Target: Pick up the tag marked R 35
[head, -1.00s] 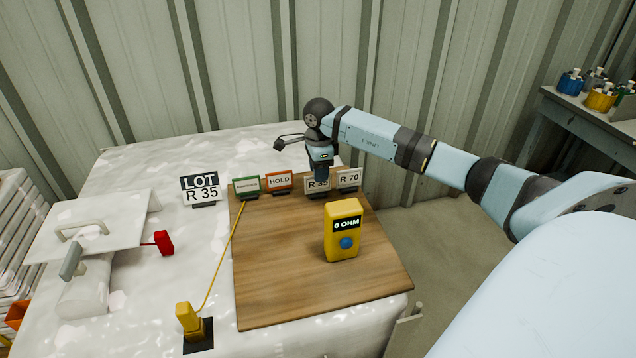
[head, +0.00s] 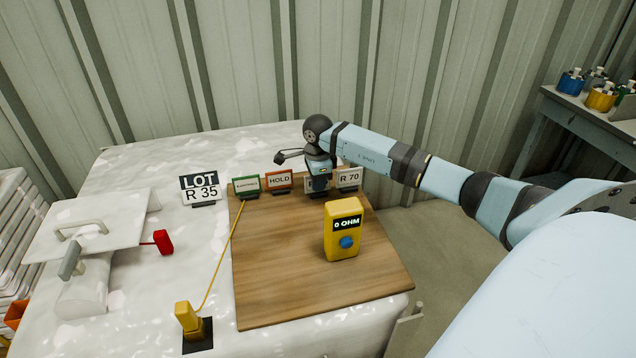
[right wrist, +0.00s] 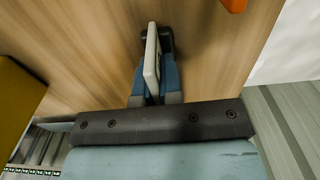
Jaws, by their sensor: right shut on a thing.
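The tag marked R 35 (right wrist: 152,58) stands in its dark holder at the board's back edge, seen edge-on in the right wrist view. In the head view it is between the HOLD tag and the R 70 tag, mostly hidden by my gripper, so its print cannot be read now. My right gripper (right wrist: 155,84) points down at it and is shut on it, one blue finger on each face. This gripper also shows in the head view (head: 318,186). The tag looks upright, still down at the board. My left gripper is out of view.
Close by stand the HOLD tag (head: 279,181), a green-framed tag (head: 246,186) and the R 70 tag (head: 349,179). A yellow meter reading 0 OHM (head: 343,232) stands on the wooden board (head: 285,285). A LOT R 35 sign (head: 200,189) is left of the board.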

